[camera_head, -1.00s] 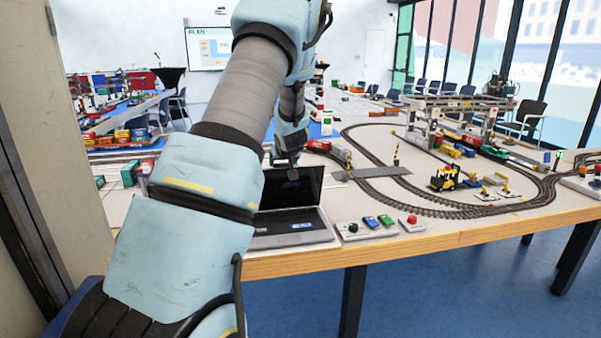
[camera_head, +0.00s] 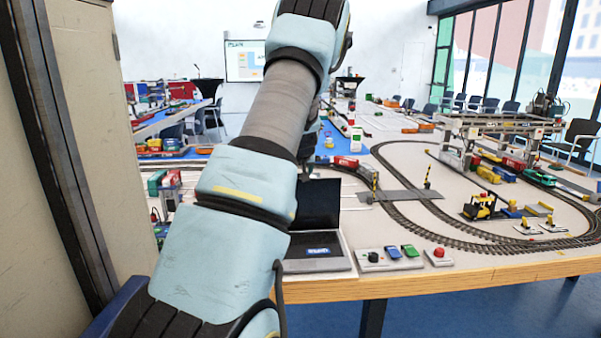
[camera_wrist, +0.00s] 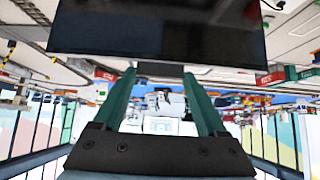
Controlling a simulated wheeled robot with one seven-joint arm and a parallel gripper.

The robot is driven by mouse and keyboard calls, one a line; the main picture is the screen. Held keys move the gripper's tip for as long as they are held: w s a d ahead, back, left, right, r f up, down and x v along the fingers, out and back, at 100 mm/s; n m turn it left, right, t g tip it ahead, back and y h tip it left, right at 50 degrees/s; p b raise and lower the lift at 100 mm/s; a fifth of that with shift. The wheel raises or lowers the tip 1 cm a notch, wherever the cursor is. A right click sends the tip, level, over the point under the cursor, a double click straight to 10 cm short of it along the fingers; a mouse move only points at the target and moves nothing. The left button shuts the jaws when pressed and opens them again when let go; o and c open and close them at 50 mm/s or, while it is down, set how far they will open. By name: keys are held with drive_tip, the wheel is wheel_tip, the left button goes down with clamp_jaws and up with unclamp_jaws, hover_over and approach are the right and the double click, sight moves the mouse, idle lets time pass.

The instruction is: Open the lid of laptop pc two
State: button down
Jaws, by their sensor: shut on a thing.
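The laptop (camera_head: 325,262) stands near the front edge of the table with its dark screen lid (camera_head: 322,205) raised and its keyboard base flat. My arm covers its left part in the head view. In the wrist view the dark lid (camera_wrist: 160,30) fills the top. My gripper (camera_wrist: 160,70) reaches its edge with two dark green fingers, shut on the lid edge. The fingertips touch or overlap that edge, and the exact contact is hard to see. In the head view my arm mostly hides the gripper.
A control panel with buttons (camera_head: 390,258) and a red-button box (camera_head: 439,257) sit right of the laptop. Model tracks (camera_head: 400,222), a yellow forklift (camera_head: 481,207) and a gantry crane (camera_head: 500,128) stand farther right. A cabinet or door frame (camera_head: 105,150) closes the left side.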

drive_tip(key=shift+w+r, duration=0.2)
drive_tip(key=shift+r, duration=0.25)
drive_tip(key=shift+c, duration=1.7)
unclamp_jaws()
drive_tip(key=shift+o, duration=0.8)
drive_tip(key=shift+s, duration=0.15)
drive_tip(key=shift+o, duration=0.9)
drive_tip(key=shift+f, duration=0.2)
drive_tip(key=b+v, duration=0.2)
drive_tip(key=v, duration=0.9)
drive_tip(key=s+f+m+g, duration=0.1)
drive_tip(key=s+f+g, duration=0.2)
drive_tip(key=s, duration=1.4)
drive_tip(key=s+a+f+m+g+h, duration=0.1)
drive_tip(key=s+f+g, duration=0.3)
drive_tip(key=s, duration=1.3)
wheel_tip(320, 180, down, 3)
drive_tip(key=shift+s+r+m, duration=0.15)
drive_tip(key=shift+s+m, duration=0.05)
drive_tip(key=shift+m, duration=0.1)
